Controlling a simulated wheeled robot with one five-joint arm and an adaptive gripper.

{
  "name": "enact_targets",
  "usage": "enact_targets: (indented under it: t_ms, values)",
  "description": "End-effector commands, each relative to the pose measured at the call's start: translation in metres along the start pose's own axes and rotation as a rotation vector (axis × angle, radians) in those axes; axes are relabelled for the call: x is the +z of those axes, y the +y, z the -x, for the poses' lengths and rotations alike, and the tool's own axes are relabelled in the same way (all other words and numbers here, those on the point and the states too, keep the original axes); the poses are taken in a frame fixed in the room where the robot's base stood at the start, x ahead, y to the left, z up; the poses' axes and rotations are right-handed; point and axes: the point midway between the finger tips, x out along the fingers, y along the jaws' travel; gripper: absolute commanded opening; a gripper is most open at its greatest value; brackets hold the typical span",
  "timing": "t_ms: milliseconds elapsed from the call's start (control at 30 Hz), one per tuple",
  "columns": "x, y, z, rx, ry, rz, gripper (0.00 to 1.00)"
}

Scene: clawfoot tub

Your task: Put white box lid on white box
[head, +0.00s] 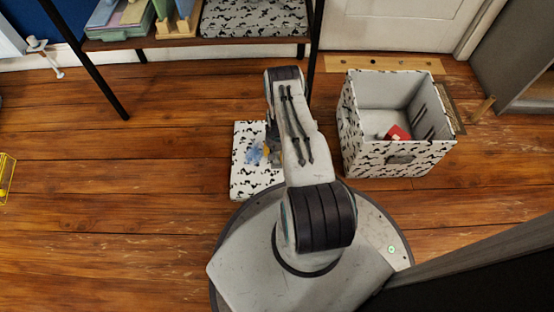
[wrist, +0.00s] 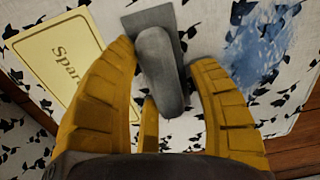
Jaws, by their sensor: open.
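The white box lid (head: 245,184), patterned with black, lies on the wood floor left of my arm in the head view. It fills most of the wrist view (wrist: 215,28), with a blue smudge. My gripper (wrist: 165,65) is open above it, yellow fingers on either side of a grey rounded piece (wrist: 160,75) with a flat plate; I cannot tell whether they touch it or whether it is fixed to the lid. In the head view my arm mostly hides the gripper. The white box (head: 370,157) stands open-topped to the right, same pattern.
A red and white item (head: 397,133) lies inside the box. A yellow card (wrist: 55,50) with lettering is on the lid. A dark-legged shelf (head: 180,43) stands behind, and a grey cabinet (head: 505,45) at back right.

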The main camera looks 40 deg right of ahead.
Motion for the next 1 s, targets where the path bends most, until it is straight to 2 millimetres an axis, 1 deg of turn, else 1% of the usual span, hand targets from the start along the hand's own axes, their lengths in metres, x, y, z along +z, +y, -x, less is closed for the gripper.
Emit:
enact_targets:
  t_ms: [1000]
  values:
    - [0.0000, -0.0070, 0.0001, 0.000, 0.000, 0.001, 0.54]
